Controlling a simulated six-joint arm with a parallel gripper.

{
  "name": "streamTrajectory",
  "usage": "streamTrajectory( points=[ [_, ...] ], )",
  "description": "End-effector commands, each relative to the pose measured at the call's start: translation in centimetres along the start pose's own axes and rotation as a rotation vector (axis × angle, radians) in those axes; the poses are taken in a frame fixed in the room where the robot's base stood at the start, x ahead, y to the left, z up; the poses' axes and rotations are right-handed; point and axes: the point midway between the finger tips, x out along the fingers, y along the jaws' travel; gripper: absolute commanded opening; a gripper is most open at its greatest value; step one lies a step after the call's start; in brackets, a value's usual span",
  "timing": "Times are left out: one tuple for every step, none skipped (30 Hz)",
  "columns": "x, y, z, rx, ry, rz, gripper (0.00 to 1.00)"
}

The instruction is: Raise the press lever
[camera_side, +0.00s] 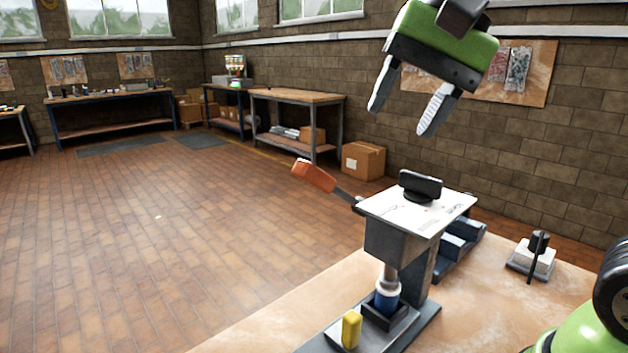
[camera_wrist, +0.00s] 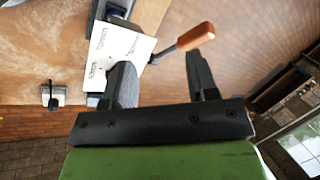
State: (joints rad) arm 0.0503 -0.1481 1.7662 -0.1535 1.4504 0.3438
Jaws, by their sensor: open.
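The press (camera_side: 403,240) stands on the wooden table, with a white top plate (camera_side: 420,212) and a black knob on it. Its lever has an orange-red handle (camera_side: 314,175) that sticks out to the left, with the handle end higher than the pivot end. My gripper (camera_side: 401,118) is open and empty, above the press and apart from it. In the wrist view the lever handle (camera_wrist: 196,37) shows just beyond the right finger of my gripper (camera_wrist: 162,75), and the white plate (camera_wrist: 118,52) lies beyond the left finger, which hides part of it.
A yellow block (camera_side: 351,329) and a blue cylinder (camera_side: 386,302) are at the press base. A small white block with a black upright (camera_side: 532,257) stands on the table (camera_side: 480,310) to the right. Workbenches and boxes are far behind.

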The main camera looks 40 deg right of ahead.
Motion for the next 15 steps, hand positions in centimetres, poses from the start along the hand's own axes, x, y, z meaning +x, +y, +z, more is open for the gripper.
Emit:
streamTrajectory(
  points=[
    [0.4, -1.3, -1.3, 0.080, -0.034, 0.027, 0.53],
    [0.6, -1.9, -1.9, 0.132, -0.054, 0.042, 0.53],
    [1.0, -2.7, -2.8, 0.203, -0.081, 0.065, 0.53],
    [1.3, -3.3, -3.4, 0.255, -0.099, 0.081, 0.53],
    [1.7, -3.8, -4.0, 0.307, -0.118, 0.098, 0.53],
    [2.2, -4.5, -4.8, 0.375, -0.141, 0.119, 0.53],
    [2.7, -4.9, -5.3, 0.424, -0.156, 0.135, 0.53],
    [3.1, -5.3, -5.8, 0.470, -0.171, 0.150, 0.53],
    [3.7, -5.7, -6.4, 0.529, -0.189, 0.169, 0.53],
    [4.0, -6.0, -6.7, 0.568, -0.201, 0.181, 0.53],
    [4.5, -6.2, -7.1, 0.605, -0.212, 0.194, 0.53],
    [4.9, -6.5, -7.4, 0.649, -0.224, 0.209, 0.53],
    [5.2, -6.6, -7.6, 0.675, -0.233, 0.218, 0.53],
    [5.5, -6.8, -7.8, 0.699, -0.239, 0.225, 0.53],
    [5.7, -6.9, -8.0, 0.723, -0.246, 0.233, 0.53]
  ],
)
